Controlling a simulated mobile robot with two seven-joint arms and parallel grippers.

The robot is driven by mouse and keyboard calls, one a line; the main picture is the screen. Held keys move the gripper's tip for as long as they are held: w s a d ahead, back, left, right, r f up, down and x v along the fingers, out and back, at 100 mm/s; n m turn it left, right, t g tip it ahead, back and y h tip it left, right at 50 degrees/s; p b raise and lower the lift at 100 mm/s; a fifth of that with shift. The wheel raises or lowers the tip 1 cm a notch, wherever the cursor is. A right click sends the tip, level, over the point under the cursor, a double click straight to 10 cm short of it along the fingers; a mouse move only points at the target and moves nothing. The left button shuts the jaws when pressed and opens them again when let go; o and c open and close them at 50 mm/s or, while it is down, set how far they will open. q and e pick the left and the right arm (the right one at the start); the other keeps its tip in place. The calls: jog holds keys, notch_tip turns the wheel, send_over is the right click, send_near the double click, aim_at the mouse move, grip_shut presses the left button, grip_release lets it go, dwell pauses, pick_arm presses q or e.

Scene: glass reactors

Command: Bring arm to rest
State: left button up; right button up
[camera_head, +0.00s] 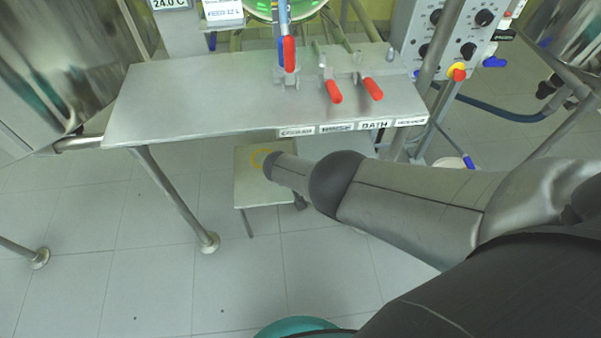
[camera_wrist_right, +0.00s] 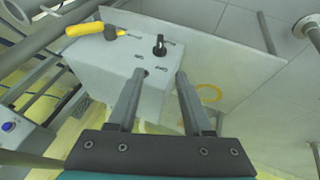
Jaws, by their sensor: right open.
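My right arm (camera_head: 410,205) comes in from the right in the head view and reaches toward the area below the front edge of the metal shelf. Its gripper cannot be made out there. In the right wrist view my right gripper (camera_wrist_right: 159,78) is open, its two grey fingers apart with nothing seen between them except the background. Beyond the fingers is a pale box (camera_wrist_right: 120,62) with a black knob (camera_wrist_right: 160,45) and a yellow handle (camera_wrist_right: 88,29). I cannot tell whether the fingers touch the box. My left gripper is in neither view.
The metal shelf (camera_head: 200,95) carries red-handled valves (camera_head: 334,91) and labels along its front edge. A low plate (camera_head: 250,185) with a yellow ring lies below it. A control panel (camera_head: 450,40) stands at the back right. Floor at the lower left is clear apart from legs.

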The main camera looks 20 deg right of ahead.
jog(key=s+f+n+y+p, duration=0.1)
jog(key=s+f, duration=0.3)
jog(key=s, duration=0.5)
jog(key=s+a+f+n+g+y+p, duration=0.1)
jog(key=s+f+y, duration=0.1)
jog(key=s+f, duration=0.5)
jog(key=s+f+n+y+p, duration=0.1)
jog(key=s+f+n, duration=0.1)
jog(key=s, duration=1)
pick_arm(q)
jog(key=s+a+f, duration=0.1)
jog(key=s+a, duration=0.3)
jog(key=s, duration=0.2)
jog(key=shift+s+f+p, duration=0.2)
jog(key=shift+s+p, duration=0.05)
jog(key=shift+p, duration=0.2)
pick_arm(e)
jog(key=s+d, duration=0.4)
jog(key=s, duration=0.5)
jog(key=shift+s+n, duration=0.4)
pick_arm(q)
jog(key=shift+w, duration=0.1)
pick_arm(e)
jog(key=shift+s, duration=0.1)
